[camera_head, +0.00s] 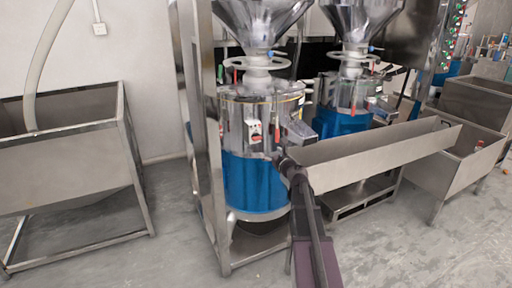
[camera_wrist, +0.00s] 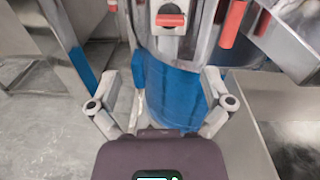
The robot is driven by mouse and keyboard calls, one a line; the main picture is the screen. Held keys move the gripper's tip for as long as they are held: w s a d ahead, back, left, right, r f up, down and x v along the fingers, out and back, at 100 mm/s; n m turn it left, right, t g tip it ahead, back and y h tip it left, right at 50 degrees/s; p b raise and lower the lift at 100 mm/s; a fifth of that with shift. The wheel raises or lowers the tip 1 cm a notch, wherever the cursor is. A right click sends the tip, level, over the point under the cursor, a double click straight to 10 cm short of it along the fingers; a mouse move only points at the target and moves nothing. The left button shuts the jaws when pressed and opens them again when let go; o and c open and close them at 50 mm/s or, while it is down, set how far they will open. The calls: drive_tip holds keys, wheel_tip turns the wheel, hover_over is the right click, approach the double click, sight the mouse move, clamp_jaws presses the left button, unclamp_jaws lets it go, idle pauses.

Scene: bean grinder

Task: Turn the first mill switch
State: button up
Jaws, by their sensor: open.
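The first mill (camera_head: 255,185) is a steel cylinder with a blue lower body, standing in a metal frame in the head view. Its switch (camera_head: 256,131), a small pale box with a red part, sits on the front of the steel section. In the wrist view the switch (camera_wrist: 171,19) shows at the top centre, with a red piece across it. My gripper (camera_wrist: 161,76) is open and empty, its fingers spread below the switch and apart from it in the picture. The blue body (camera_wrist: 172,95) shows between the fingers. In the head view my gripper (camera_head: 284,161) is small, partly hidden by my arm.
A red handle (camera_head: 277,131) hangs right of the switch and also shows in the wrist view (camera_wrist: 232,24). A long steel trough (camera_head: 375,150) extends right of the mill. A second mill (camera_head: 343,122) stands behind it. A steel bin (camera_head: 70,160) is at left, with clear floor between.

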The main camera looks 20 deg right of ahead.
sight(258, 139)
drive_tip(key=shift+d+m+h, duration=0.3)
drive_tip(key=shift+d+m, duration=0.2)
drive_tip(key=shift+d, duration=0.1)
drive_tip(key=shift+w, duration=0.15)
drive_tip(key=w, duration=1.3)
drive_tip(key=shift+w+a+f, duration=0.1)
drive_tip(key=shift+w+a, duration=0.2)
drive_tip(key=shift+c, duration=0.2)
drive_tip(key=c, duration=1.1)
drive_tip(key=shift+a, duration=0.3)
drive_tip(key=shift+d, duration=0.15)
